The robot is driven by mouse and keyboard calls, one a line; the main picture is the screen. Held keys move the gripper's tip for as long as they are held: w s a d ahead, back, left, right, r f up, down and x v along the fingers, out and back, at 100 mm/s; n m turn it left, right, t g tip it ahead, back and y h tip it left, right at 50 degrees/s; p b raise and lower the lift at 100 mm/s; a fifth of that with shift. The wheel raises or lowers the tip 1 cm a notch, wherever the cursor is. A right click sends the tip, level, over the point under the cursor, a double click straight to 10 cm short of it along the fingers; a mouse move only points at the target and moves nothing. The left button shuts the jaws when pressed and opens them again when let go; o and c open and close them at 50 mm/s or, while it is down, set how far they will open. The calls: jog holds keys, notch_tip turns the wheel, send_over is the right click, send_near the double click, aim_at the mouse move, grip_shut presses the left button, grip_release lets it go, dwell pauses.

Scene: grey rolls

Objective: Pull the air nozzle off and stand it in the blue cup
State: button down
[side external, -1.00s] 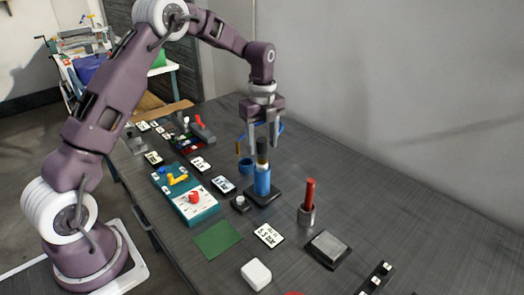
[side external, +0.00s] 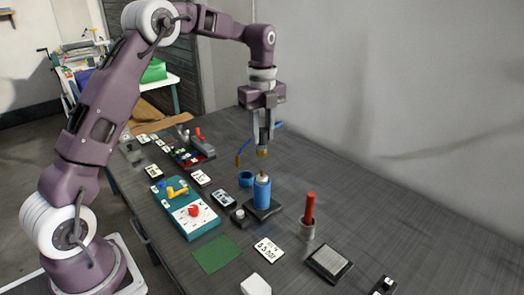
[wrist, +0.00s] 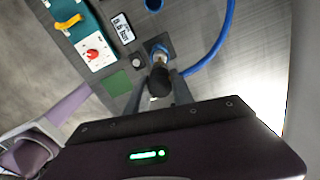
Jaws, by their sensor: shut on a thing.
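The air nozzle (side external: 262,153), a dark piece with a brass-coloured lower end, is between the fingertips of my gripper (side external: 263,143). My gripper is shut on it and holds it above the blue upright post (side external: 262,190), with a clear gap below. In the wrist view the nozzle's dark round end (wrist: 160,82) shows between the fingers. The post stands on a black base and has a pale metal tip. The blue cup (side external: 246,179), a short open ring shape, stands just behind and left of the post. It also shows at the wrist view's top edge (wrist: 153,4).
A red-handled tool (side external: 310,208) stands in a grey holder at right. A teal panel (side external: 183,214) and label cards lie at left.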

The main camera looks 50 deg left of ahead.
notch_tip(320, 180, up, 3)
jog(key=shift+f, duration=0.1)
jog(key=shift+f, duration=2.7)
jog(key=w+a+f+n, duration=0.2)
jog(key=a+f+n, duration=0.1)
jog(key=a, duration=0.3)
jog(key=w+a+f+n, duration=0.2)
jog(key=a+f+n, duration=0.1)
jog(key=a, duration=0.4)
jog(key=shift+f, duration=0.4)
jog(key=shift+f, duration=2.9)
